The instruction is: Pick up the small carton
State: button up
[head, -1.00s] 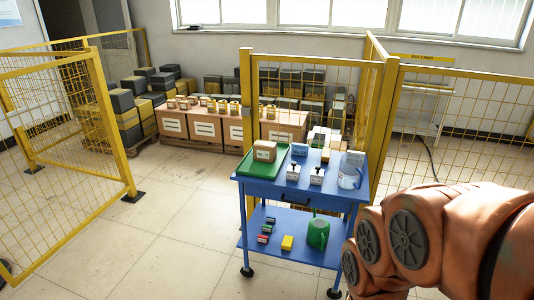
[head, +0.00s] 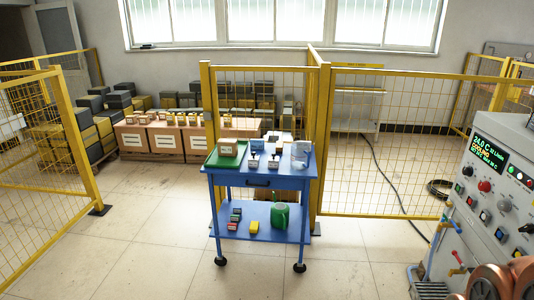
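A small brown carton (head: 228,149) sits on a green tray (head: 210,160) at the left of the blue cart's top shelf (head: 240,172) in the head view. Its front face carries a pale label. My gripper is not in view. Only orange-brown links of my arm show at the bottom right corner, well away from the cart.
Small boxes (head: 274,161) and a clear jug (head: 300,152) share the top shelf. A green can (head: 280,216) and a yellow block (head: 254,227) are on the lower shelf. Yellow fencing (head: 400,145) stands behind. A control cabinet (head: 490,190) is at right. Floor in front is clear.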

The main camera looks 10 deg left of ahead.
aim_at(226, 148)
jog(key=z, duration=0.1)
jog(key=i, duration=2.55)
jog(key=u, duration=1.8)
jog(key=i, duration=1)
jog(key=u, duration=0.9)
